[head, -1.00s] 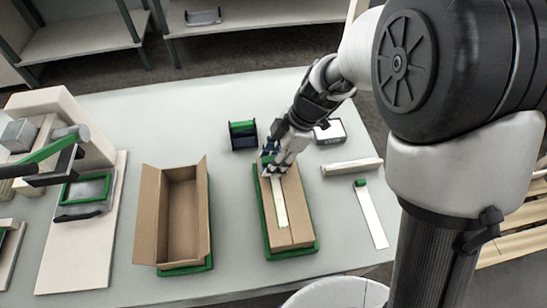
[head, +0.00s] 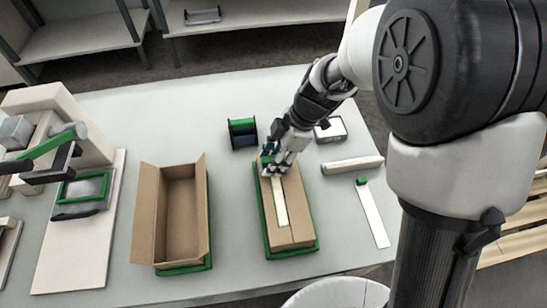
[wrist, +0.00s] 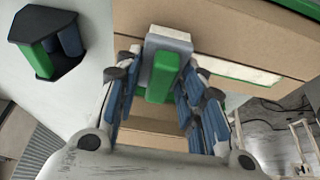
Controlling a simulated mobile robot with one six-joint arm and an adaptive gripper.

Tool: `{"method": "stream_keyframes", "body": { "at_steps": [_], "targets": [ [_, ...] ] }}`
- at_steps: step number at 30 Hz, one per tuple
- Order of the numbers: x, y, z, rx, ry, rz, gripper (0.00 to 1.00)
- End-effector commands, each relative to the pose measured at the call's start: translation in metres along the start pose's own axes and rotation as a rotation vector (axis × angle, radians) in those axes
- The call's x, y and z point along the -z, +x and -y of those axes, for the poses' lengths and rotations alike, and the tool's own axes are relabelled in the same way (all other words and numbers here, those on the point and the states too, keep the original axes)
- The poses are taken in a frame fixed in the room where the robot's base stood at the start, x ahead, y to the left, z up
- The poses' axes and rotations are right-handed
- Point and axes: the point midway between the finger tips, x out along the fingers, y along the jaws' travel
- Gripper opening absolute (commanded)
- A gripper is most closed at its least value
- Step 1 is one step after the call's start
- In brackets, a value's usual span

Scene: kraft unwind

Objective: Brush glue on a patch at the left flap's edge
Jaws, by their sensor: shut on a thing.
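A closed brown carton (head: 297,206) lies in a green-edged tray (head: 316,246), with its two top flaps meeting along the middle. A pale strip (head: 280,205) runs along that seam. My gripper (head: 275,165) is over the carton's far end, by the strip's far end. In the wrist view its blue-padded fingers are shut on a green-handled tool (wrist: 162,75) with a grey block (wrist: 168,42) at its end, apparently the brush. The tool's working face, any contact with the carton and any glue are hidden.
An open carton (head: 180,210) stands to the left. A press-like machine (head: 75,125) stands at far left. A black-green holder (head: 242,132), a small scale-like box (head: 331,130), a pale roll (head: 352,165) and a white strip with green end (head: 375,218) lie around the closed carton.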

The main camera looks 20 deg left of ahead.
Motion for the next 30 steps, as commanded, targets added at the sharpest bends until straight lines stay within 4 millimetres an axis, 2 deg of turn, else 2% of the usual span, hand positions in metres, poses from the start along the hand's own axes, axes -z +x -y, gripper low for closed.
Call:
{"method": "stream_keyframes", "body": {
  "at_steps": [30],
  "targets": [
    [-0.0005, 0.0009, 0.0049, 0.001, 0.000, 0.000, 0.17]
  ]
}}
